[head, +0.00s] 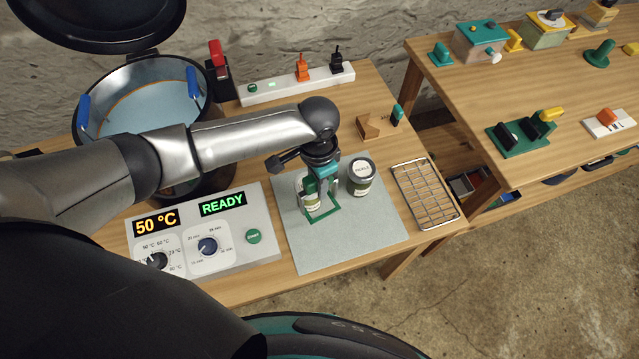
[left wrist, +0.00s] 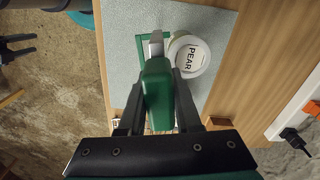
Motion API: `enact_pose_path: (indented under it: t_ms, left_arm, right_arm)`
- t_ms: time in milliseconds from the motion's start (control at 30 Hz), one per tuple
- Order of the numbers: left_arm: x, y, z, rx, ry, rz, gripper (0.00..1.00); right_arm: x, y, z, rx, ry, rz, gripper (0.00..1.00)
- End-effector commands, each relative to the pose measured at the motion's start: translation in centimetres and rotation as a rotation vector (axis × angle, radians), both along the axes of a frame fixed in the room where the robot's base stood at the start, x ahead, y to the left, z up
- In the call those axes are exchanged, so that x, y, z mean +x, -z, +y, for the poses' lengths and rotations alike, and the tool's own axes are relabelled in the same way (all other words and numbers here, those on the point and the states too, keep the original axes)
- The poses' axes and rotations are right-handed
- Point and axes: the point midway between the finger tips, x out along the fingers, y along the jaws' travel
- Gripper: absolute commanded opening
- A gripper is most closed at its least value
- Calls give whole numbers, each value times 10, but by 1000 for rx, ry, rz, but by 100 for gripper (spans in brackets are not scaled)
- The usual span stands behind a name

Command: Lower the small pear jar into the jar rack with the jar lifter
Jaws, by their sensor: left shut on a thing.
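My left gripper (head: 322,168) is above the grey mat, shut on the green handle of the jar lifter (left wrist: 157,95). The lifter's green frame (head: 325,215) reaches down close to the mat around or beside the small pear jar (head: 312,205); I cannot tell whether it grips the jar. The jar's white lid, marked PEAR (left wrist: 188,54), shows just right of the lifter in the left wrist view. The jar looks upright on the mat. A wire rack (head: 425,194) lies right of the mat; I cannot tell whether it is the jar rack.
A second jar (head: 361,176) stands close right of the pear jar on the grey mat (head: 345,240). The open pot (head: 150,75) is at the back left, behind the control panel (head: 205,232). A power strip (head: 297,82) lies along the back. The mat's front is clear.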

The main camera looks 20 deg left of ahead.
Motion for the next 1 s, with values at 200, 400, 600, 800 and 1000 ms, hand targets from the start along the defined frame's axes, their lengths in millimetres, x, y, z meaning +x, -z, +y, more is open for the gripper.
enact_pose_path:
  t_ms: [200,400,600,800,1000]
  left_arm:
    - [1,0,0,-1,0,-1,0]
    - [1,0,0,0,0,-1,0]
    - [3,0,2,0,-1,-1,0]
    - [7,0,7,0,-2,-1,0]
    - [12,0,11,0,-1,-3,0]
  right_arm:
    - [0,0,0,0,0,0,50]
    - [0,0,0,0,0,0,50]
    - [0,0,0,1,0,0,50]
    - [0,1,0,1,0,0,50]
    - [0,2,0,1,0,0,50]
